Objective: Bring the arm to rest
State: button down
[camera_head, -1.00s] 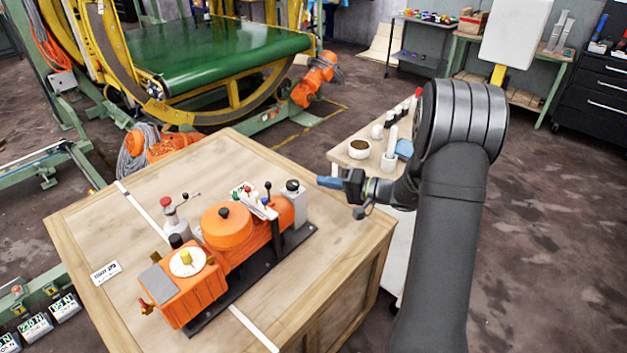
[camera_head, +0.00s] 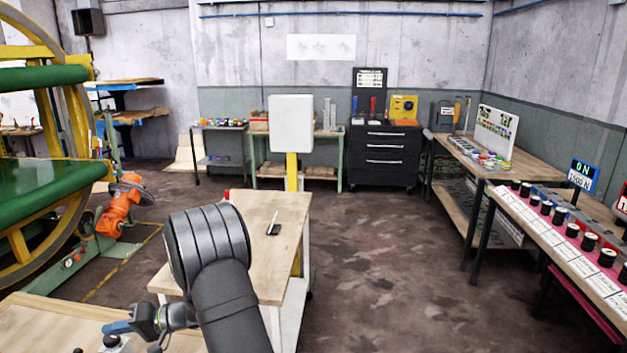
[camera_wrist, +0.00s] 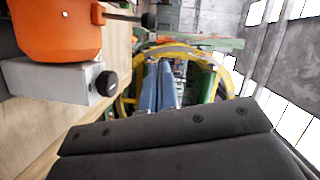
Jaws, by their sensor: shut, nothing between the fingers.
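My gripper (camera_head: 106,328) is at the lower left of the head view, over the edge of a wooden crate top (camera_head: 50,325). Its blue fingers point left. In the wrist view my gripper (camera_wrist: 159,70) shows two blue fingers lying together, with nothing between them. My dark arm is bent in front of the side table in the head view. An orange device (camera_wrist: 58,30) on the crate fills the upper left of the wrist view, apart from the fingers. Its grey block with a black knob (camera_wrist: 108,83) is nearest the gripper.
A wooden-topped side table (camera_head: 275,225) stands behind my arm, with a small dark item (camera_head: 273,229) on it. A white box on a yellow post (camera_head: 291,124) stands behind. A long bench with black-capped jars (camera_head: 560,240) is at right. The floor between is clear.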

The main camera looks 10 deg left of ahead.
jog(key=shift+w+d+f+m+g+y, duration=0.1)
jog(key=shift+w+f+m+g+y, duration=0.2)
jog(key=shift+w+f+m, duration=0.6)
jog(key=shift+w+d+f+m+g+y, duration=0.1)
jog(key=shift+w+f+m+y, duration=0.3)
jog(key=shift+w+f+m, duration=0.5)
jog(key=shift+s+r, duration=0.1)
jog(key=shift+r, duration=0.05)
jog(key=shift+a, duration=0.1)
